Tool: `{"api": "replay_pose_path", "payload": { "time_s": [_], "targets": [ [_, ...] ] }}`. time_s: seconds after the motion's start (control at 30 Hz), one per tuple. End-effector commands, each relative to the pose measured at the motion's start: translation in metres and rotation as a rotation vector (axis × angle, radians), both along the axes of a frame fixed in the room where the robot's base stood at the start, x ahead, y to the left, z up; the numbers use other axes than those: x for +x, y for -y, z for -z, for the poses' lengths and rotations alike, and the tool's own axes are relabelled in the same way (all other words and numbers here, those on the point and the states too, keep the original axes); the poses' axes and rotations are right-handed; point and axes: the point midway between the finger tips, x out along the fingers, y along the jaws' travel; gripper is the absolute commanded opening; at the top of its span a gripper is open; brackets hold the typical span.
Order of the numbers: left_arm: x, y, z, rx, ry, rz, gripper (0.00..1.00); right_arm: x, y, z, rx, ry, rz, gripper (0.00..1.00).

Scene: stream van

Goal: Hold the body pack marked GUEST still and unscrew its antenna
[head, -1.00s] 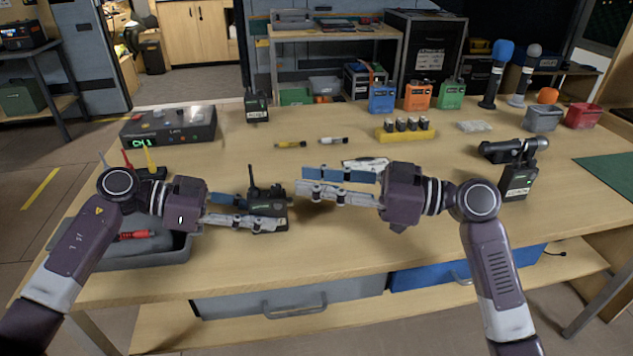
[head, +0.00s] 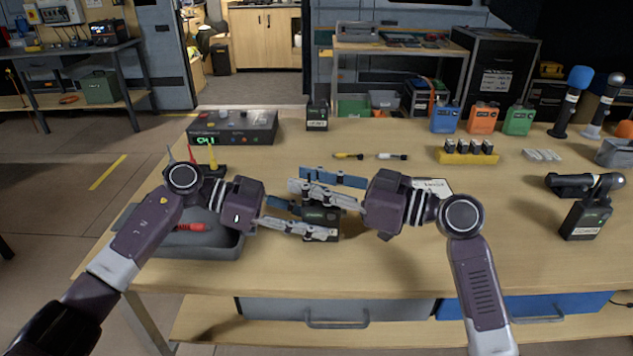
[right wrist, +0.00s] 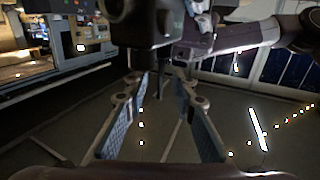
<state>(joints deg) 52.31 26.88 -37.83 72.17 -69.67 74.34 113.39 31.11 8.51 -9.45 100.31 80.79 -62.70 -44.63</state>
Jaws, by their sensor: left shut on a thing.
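A dark body pack (head: 322,228) is on the table front, its label too small to read. My left gripper (head: 318,221) is shut on it from the left, one finger along its near side. My right gripper (head: 308,183) comes in from the right just above the pack, its fingers spread. In the head view those fingers hide the pack's antenna. In the right wrist view the two fingers (right wrist: 161,88) stand apart, with a thin dark upright shape between their tips, which looks like the antenna, and the dark pack (right wrist: 140,22) beyond.
Another body pack (head: 317,117) stands at the back and one (head: 584,220) at the right. A grey tray (head: 185,247) is under my left arm. A black box (head: 235,128), yellow battery holder (head: 467,156) and markers (head: 348,156) lie farther back. The front right of the table is clear.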

Motion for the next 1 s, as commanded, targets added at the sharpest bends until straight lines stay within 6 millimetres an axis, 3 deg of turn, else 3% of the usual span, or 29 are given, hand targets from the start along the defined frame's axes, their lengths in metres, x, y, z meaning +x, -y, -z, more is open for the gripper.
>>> {"api": "replay_pose_path", "payload": {
  "time_s": [0.13, 0.33, 0.83, 1.0],
  "targets": [
    [0.0001, 0.0001, -0.0006, -0.001, 0.0, 0.0, 0.0, 0.0, 0.0001, 0.0, 0.0, 0.0, 0.0, 0.22],
    [0.0001, 0.0001, -0.0006, -0.001, 0.0, 0.0, 0.0, -0.0002, 0.0002, 0.0002, 0.0, 0.0, 0.0, 0.0],
    [0.0001, 0.0, -0.0006, -0.001, 0.0, 0.0, 0.0, 0.0, 0.0007, 0.0003, -0.001, 0.0, -0.001, 0.0],
    [0.0001, 0.0, -0.0006, -0.001, 0.0, 0.0, 0.0, 0.0018, 0.0008, 0.0008, -0.004, -0.004, -0.077, 0.0]
  ]
}}
